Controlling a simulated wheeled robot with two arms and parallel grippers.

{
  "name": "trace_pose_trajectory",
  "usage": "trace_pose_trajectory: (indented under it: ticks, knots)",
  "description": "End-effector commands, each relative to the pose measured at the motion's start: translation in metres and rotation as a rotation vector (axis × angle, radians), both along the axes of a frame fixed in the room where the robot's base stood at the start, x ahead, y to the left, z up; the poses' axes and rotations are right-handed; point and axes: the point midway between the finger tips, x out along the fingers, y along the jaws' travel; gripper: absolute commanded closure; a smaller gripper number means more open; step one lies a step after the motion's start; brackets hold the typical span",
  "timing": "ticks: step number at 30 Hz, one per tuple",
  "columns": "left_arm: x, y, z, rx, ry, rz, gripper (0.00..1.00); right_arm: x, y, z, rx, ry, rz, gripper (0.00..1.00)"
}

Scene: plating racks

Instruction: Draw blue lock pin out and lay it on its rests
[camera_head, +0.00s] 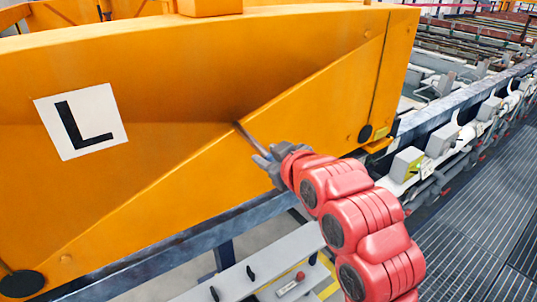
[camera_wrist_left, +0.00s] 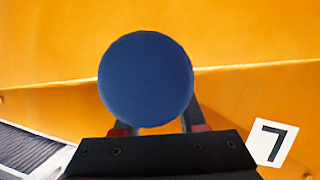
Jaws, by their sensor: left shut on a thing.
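The blue lock pin shows in the left wrist view as a large round blue head (camera_wrist_left: 146,79), seen end-on. My left gripper (camera_wrist_left: 158,128) is shut on it, with its fingers behind the head. In the head view my left gripper (camera_head: 266,162) is against the orange panel's side, and a thin grey shaft (camera_head: 245,133) runs from it up to the panel's surface. I cannot tell how deep the shaft sits in the panel. Below, several small black upright holders (camera_head: 250,272) stand on a pale beam; I cannot tell if these are the rests.
The large orange panel (camera_head: 150,80) carries a white plate with a black L (camera_head: 82,121). A blue-grey steel rail (camera_head: 190,237) runs beneath it. White and grey machine units (camera_head: 405,165) line the right, beside a dark grated walkway (camera_head: 480,215).

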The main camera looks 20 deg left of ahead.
Motion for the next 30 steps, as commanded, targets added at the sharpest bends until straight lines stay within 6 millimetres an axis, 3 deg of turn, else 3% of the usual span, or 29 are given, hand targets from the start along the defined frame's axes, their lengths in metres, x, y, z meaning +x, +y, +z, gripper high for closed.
trace_pose_trajectory:
  ticks: [23, 24, 30]
  knots:
    - [0.0000, 0.0000, 0.0002, 0.000, 0.000, 0.000, 1.00, 0.0000, 0.0000, 0.0001, 0.000, 0.000, 0.000, 0.50]
    - [0.0000, 0.0000, 0.0002, 0.000, 0.000, 0.000, 0.65, 0.0000, 0.0000, 0.0001, 0.000, 0.000, 0.000, 0.50]
    - [0.0000, 0.0000, 0.0002, 0.000, 0.000, 0.000, 1.00, -0.0001, 0.0000, 0.0001, 0.000, 0.000, 0.000, 0.50]
